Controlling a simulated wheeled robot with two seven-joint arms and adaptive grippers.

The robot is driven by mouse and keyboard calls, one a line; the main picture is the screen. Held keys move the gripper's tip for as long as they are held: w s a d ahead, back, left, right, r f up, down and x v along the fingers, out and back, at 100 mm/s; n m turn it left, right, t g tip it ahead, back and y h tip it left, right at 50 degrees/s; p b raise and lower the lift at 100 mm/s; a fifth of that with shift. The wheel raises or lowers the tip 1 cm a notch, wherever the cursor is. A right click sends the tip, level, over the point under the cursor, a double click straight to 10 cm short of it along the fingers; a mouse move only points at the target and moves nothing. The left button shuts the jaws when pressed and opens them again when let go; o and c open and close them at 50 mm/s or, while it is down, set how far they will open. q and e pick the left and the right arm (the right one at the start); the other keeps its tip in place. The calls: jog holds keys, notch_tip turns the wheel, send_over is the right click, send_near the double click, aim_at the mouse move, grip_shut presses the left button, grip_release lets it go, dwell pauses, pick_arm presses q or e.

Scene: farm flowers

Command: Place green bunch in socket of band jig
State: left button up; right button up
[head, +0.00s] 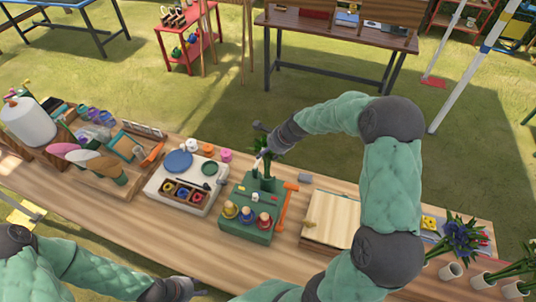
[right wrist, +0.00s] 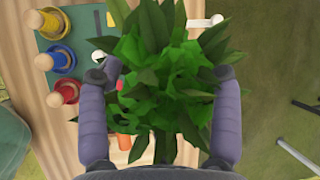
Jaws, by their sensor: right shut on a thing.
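The green bunch (right wrist: 165,55) is a leafy clump that fills the middle of the right wrist view. My right gripper (right wrist: 163,82) has a finger on either side of it and is shut on it. In the head view the bunch (head: 262,146) is partly hidden by my right gripper (head: 264,158). It is over the back part of the green band jig (head: 262,238), above the jig's upright socket (head: 264,184). I cannot tell whether the stems are inside the socket. My left gripper (head: 190,289) is low at the front edge of the table; its fingers are too unclear to read.
Yellow, blue and red spools with wooden knobs sit on the jig's front. An orange hammer-like tool (head: 286,206) lies right of it. A white tray (head: 183,196) stands left, a wooden board (head: 331,218) right. Flowers in pale cups (head: 450,271) stand far right.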

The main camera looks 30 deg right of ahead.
jog(key=shift+f, duration=0.75)
jog(key=o, duration=1.6)
jog(key=shift+r, duration=0.15)
jog(key=p+v, duration=0.1)
jog(key=v, duration=1)
jog(key=shift+s+r, duration=0.2)
jog(key=shift+r, duration=0.15)
jog(key=shift+d, duration=0.1)
